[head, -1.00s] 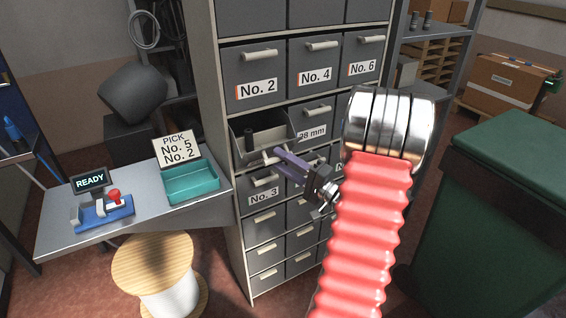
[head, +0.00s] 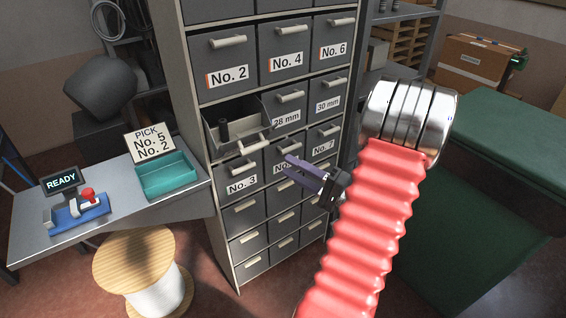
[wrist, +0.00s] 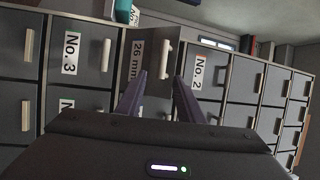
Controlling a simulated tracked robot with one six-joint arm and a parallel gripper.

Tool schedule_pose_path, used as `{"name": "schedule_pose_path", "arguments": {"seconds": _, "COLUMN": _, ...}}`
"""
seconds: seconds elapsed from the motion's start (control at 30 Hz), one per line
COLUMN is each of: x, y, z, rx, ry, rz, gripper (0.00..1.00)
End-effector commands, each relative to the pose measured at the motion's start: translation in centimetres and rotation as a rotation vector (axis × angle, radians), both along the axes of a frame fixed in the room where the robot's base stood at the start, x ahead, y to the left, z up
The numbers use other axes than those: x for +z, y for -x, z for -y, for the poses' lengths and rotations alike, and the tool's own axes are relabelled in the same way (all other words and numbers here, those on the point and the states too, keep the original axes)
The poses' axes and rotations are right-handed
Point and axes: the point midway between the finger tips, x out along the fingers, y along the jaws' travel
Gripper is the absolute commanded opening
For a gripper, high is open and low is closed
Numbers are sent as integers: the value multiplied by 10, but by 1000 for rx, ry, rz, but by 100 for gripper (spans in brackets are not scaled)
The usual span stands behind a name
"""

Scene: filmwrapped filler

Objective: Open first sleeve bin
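The sleeve bin (head: 218,147) is a grey drawer pulled out of the cabinet between the No. 2 and No. 3 bins. My gripper (head: 287,165) has purple fingers that are spread apart and empty. In the head view it is right of the bin's handle (head: 252,146), apart from it, in front of the lower bins. It also shows in the wrist view (wrist: 160,78).
Closed bins labelled No. 2 (head: 229,74), No. 3 (head: 241,186), 28 mm and 30 mm (head: 327,104) surround the open one. A bench with a teal tray (head: 168,180) and a pick sign (head: 151,142) stands left. A wooden spool (head: 150,285) is below. A green container (head: 490,240) is right.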

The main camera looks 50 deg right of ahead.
Motion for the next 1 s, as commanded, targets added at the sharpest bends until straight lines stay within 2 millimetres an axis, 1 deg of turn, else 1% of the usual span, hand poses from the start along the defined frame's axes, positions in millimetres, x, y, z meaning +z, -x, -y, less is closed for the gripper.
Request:
{"name": "schedule_pose_path", "arguments": {"seconds": 0.03, "x": -1, "y": 6, "z": 1, "rx": -2, "ry": 0, "rz": 0, "gripper": 34}}
{"name": "schedule_pose_path", "arguments": {"seconds": 0.1, "x": -2, "y": 11, "z": 2, "rx": -2, "ry": -1, "rz": 1, "gripper": 34}}
{"name": "schedule_pose_path", "arguments": {"seconds": 0.2, "x": -3, "y": 15, "z": 2, "rx": 0, "ry": -1, "rz": 1, "gripper": 34}}
{"name": "schedule_pose_path", "arguments": {"seconds": 0.47, "x": -3, "y": 16, "z": 1, "rx": 1, "ry": 0, "rz": 0, "gripper": 34}}
{"name": "schedule_pose_path", "arguments": {"seconds": 0.57, "x": -3, "y": 15, "z": 1, "rx": 3, "ry": 0, "rz": 0, "gripper": 29}}
{"name": "schedule_pose_path", "arguments": {"seconds": 0.67, "x": -1, "y": 10, "z": -5, "rx": 25, "ry": 1, "rz": -10, "gripper": 22}}
{"name": "schedule_pose_path", "arguments": {"seconds": 0.77, "x": 3, "y": -1, "z": -23, "rx": 86, "ry": 2, "rz": -39, "gripper": 15}}
{"name": "schedule_pose_path", "arguments": {"seconds": 0.87, "x": 9, "y": -18, "z": -54, "rx": 189, "ry": 7, "rz": -92, "gripper": 8}}
{"name": "schedule_pose_path", "arguments": {"seconds": 0.97, "x": 15, "y": -35, "z": -96, "rx": 318, "ry": 18, "rz": -166, "gripper": 1}}
{"name": "schedule_pose_path", "arguments": {"seconds": 1.0, "x": 16, "y": -41, "z": -114, "rx": 372, "ry": 25, "rz": -203, "gripper": 0}}
